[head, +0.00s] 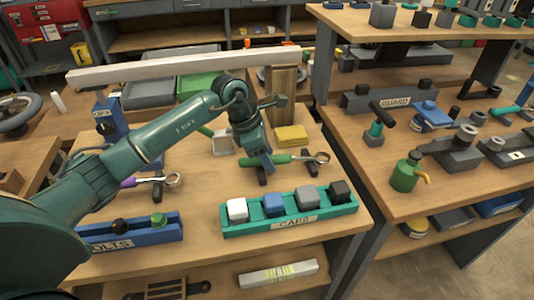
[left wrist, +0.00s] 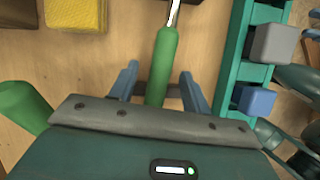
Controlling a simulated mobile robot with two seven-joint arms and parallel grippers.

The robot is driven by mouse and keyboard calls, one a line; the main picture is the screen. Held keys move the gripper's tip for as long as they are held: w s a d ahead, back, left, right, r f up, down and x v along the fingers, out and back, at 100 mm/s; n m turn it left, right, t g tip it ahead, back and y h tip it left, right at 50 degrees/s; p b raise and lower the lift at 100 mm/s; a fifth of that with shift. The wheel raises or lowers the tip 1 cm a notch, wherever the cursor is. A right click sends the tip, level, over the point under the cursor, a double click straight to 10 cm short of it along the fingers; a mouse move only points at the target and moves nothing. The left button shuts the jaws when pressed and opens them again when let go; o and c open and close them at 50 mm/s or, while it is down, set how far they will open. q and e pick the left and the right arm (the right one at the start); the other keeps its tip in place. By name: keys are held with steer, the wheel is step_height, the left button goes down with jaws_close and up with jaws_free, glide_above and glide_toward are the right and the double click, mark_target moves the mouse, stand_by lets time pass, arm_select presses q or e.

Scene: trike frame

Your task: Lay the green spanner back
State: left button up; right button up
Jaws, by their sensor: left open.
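The green spanner (head: 275,159) has a green handle and a bright metal head pointing right. It lies on the wooden bench behind the teal CAPS tray, and dark rests (head: 309,169) show under it. My left gripper (head: 257,163) is low over the handle. In the left wrist view the green spanner (left wrist: 163,65) runs between the two blue fingers of my left gripper (left wrist: 157,82), which are open with a gap on each side. A dark rest crosses beneath the handle there. My right gripper is not in view.
The teal CAPS tray (head: 292,224) with several coloured blocks lies in front. A yellow block (head: 291,135) and a wooden post (head: 284,92) stand behind. A purple-handled spanner (head: 172,180) lies to the left, near the blue BOLTS tray (head: 135,234). A pale beam (head: 170,66) spans above the bench.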

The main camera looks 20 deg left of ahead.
arm_select(q)
steer(key=v, duration=1.3)
steer(key=shift+r, duration=0.15)
